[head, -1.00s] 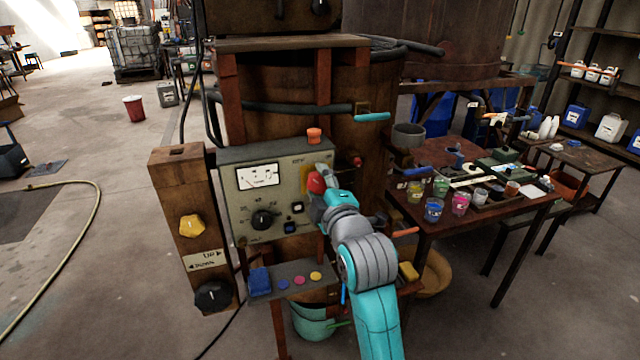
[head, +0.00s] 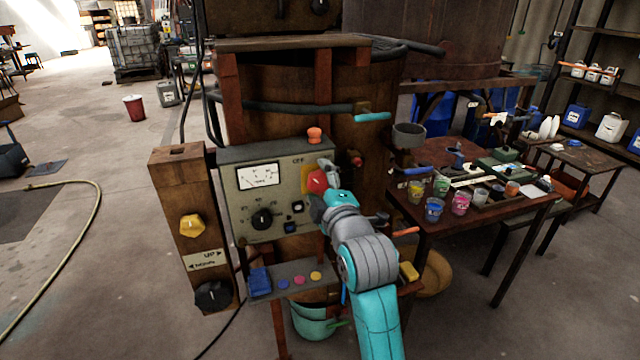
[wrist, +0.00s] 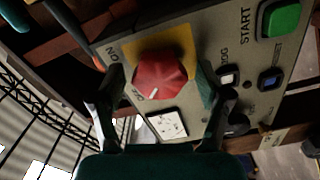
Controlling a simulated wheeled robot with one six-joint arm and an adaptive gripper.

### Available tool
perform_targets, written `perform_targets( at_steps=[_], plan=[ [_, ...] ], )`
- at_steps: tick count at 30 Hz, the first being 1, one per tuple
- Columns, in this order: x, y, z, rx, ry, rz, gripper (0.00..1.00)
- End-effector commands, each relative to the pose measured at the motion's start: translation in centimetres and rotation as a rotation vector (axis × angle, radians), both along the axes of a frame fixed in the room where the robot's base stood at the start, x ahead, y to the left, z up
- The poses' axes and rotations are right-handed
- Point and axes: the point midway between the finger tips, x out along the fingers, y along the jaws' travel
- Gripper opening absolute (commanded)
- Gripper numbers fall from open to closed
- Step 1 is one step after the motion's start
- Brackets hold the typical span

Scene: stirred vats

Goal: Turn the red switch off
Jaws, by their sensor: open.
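The red switch (head: 316,181) is a round red knob on a yellow plate at the right side of the grey control panel (head: 240,205). In the wrist view the red switch (wrist: 160,76) sits between my gripper's fingers (wrist: 160,98). The fingers stand apart on either side of it; I cannot tell whether either touches it. A white mark on the knob points to the lower left, by lettering that looks like OFF. ON is printed at the plate's upper left. In the head view my gripper (head: 324,186) is in front of the panel, partly over the plate.
A green START button (wrist: 282,18) and a blue button (wrist: 270,78) are on the same panel. A table (head: 480,225) with several cups stands at the right.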

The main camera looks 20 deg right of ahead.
Motion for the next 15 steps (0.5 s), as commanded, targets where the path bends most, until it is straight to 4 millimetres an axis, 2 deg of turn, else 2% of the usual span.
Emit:
perform_targets(
  at_steps=[5, 15],
  plan=[
    [-1.7, 0.0, 0.0, 0.0, -0.001, 0.0, 0.76],
    [-8.3, 0.0, -0.1, 0.0, 0.001, 0.0, 0.76]
  ],
)
